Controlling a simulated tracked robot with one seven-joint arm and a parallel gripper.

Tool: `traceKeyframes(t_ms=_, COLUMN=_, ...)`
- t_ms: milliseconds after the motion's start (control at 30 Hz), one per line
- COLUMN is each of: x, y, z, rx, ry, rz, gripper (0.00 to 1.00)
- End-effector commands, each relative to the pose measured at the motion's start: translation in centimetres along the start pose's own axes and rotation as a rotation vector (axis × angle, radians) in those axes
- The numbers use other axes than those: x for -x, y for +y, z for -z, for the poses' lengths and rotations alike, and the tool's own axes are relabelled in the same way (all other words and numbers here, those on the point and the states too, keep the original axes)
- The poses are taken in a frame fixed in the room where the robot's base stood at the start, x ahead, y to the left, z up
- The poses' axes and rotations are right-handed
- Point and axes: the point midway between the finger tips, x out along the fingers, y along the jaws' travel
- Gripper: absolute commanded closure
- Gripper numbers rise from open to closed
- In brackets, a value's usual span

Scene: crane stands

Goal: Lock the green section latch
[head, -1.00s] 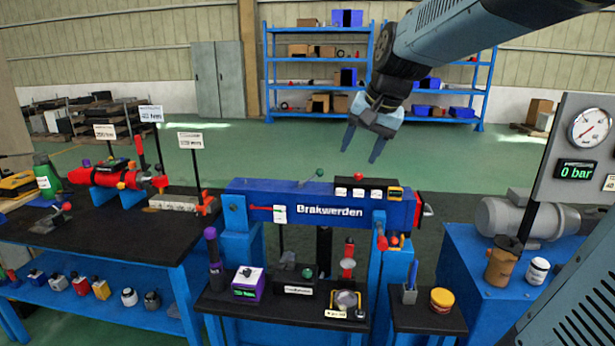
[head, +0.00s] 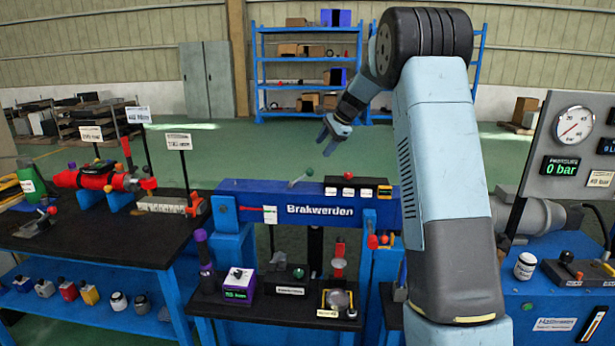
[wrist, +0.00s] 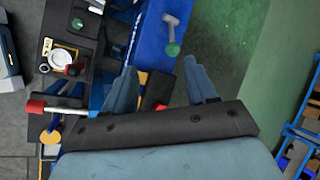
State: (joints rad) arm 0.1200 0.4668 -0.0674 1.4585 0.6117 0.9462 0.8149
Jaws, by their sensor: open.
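A grey lever with a green knob (head: 309,172) stands tilted on top of the blue beam (head: 255,190) marked "Brakwerden". In the wrist view this green-knobbed lever (wrist: 172,48) lies beyond my fingertips, apart from them. My gripper (head: 326,142) is open and empty, pointing down above and behind the beam in the head view. Its two spread fingers (wrist: 159,70) also show in the wrist view. A second green knob (head: 298,273) sits on a small dark device on the lower black shelf. I cannot tell from labels which green part is the section latch.
A black block with a red knob (head: 348,175) and white labels sits on the beam, right of the green-knobbed lever. Red and orange knobs (head: 378,240) are at the beam's right post. The left workbench (head: 100,225) carries red equipment and sign posts. Open floor lies behind the beam.

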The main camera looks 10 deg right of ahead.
Motion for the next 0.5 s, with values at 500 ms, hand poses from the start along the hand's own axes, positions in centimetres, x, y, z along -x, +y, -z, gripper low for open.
traceKeyframes(t_ms=500, x=-6.3, y=-1.9, z=3.7, rx=-0.140, ry=-0.030, rz=0.015, gripper=0.43)
